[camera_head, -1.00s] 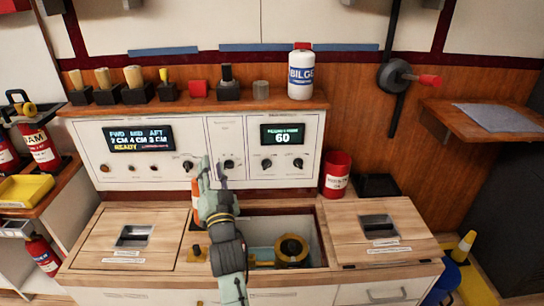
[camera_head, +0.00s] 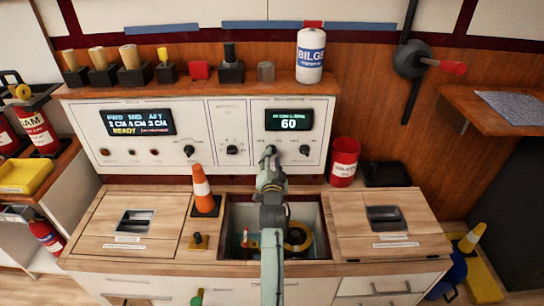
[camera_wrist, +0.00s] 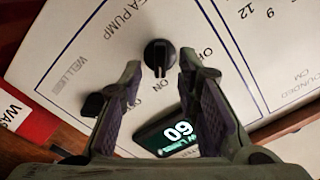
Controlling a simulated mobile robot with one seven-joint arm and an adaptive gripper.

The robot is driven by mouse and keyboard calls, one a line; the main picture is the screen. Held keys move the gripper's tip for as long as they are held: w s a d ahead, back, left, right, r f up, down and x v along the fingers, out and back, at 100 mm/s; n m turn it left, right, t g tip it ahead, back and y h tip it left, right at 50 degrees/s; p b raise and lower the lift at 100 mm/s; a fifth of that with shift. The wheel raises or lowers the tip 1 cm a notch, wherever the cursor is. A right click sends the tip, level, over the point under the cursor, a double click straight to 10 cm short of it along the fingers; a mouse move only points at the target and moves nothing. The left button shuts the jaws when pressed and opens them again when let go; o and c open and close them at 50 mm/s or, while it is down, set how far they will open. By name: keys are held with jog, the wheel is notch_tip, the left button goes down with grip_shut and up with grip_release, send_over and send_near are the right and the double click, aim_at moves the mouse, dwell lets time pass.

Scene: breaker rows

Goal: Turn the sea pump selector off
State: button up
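The sea pump selector (camera_wrist: 159,54) is a black knob on the white panel, near the printed words SEA PUMP, OFF and ON. In the wrist view its narrow end points down the picture towards the word ON. My gripper (camera_wrist: 161,72) is open, one finger on each side in that view, with nothing between the pads. I cannot tell whether the fingertips touch the knob. In the head view my gripper (camera_head: 270,160) is up at the right panel, just below the selector (camera_head: 270,150), and partly hides it.
A second black knob (camera_wrist: 93,104) sits close to the left finger in the wrist view. The display (camera_head: 289,121) reads 60. An orange cone (camera_head: 203,190) and a red can (camera_head: 344,160) stand on the counter. An open well (camera_head: 235,212) lies below my arm.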

jog(key=shift+w, duration=0.7)
jog(key=shift+c, duration=0.5)
grip_shut()
